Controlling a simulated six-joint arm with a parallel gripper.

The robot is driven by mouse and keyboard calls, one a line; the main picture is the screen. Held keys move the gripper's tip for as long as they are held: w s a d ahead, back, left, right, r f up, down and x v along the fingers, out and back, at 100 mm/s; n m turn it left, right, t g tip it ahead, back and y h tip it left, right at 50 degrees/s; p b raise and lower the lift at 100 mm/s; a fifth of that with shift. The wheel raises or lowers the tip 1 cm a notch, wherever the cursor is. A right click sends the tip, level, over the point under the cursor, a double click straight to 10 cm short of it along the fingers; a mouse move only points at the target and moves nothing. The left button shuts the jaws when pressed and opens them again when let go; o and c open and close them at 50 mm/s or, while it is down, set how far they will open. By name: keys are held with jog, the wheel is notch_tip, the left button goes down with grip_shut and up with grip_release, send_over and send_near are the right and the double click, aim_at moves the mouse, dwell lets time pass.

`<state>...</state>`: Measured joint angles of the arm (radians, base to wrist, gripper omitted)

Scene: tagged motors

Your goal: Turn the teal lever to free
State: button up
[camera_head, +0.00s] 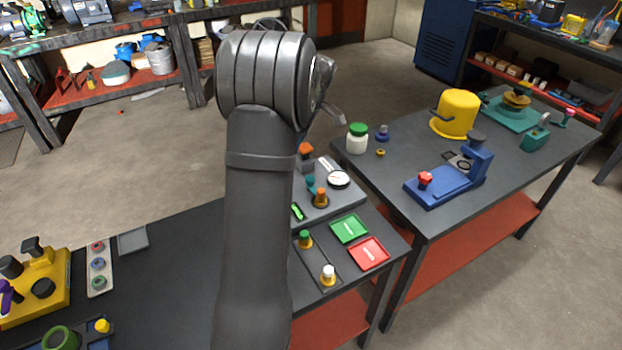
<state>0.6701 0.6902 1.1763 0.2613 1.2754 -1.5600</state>
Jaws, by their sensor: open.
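A small teal part (310,183), which looks like the teal lever, stands on a grey panel (325,213) just right of my forearm. It is small and partly crowded by an orange-topped part, so its setting cannot be read. The panel also carries a white round gauge (338,179), an orange knob (320,198) and a green-lit strip (297,211). My arm hides the panel's left side. My gripper (335,112) is mostly hidden behind my wrist; only a grey tip shows, above and beyond the panel, apart from the teal part. It is open, and nothing shows in it.
Green (349,229) and red (369,253) cards lie in front of the panel, beside a dark plate with two knobs. The right table holds a white jar (357,138), a blue stand (447,185), a yellow pot (455,114) and teal devices. A floor gap separates the benches behind.

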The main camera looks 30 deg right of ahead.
notch_tip(320, 180, up, 4)
jog(key=g+h, duration=0.2)
send_over(310, 178)
notch_tip(310, 178, down, 17)
jog(key=shift+r, duration=0.1)
jog(key=shift+c, duration=0.2)
jog(key=c, duration=0.9)
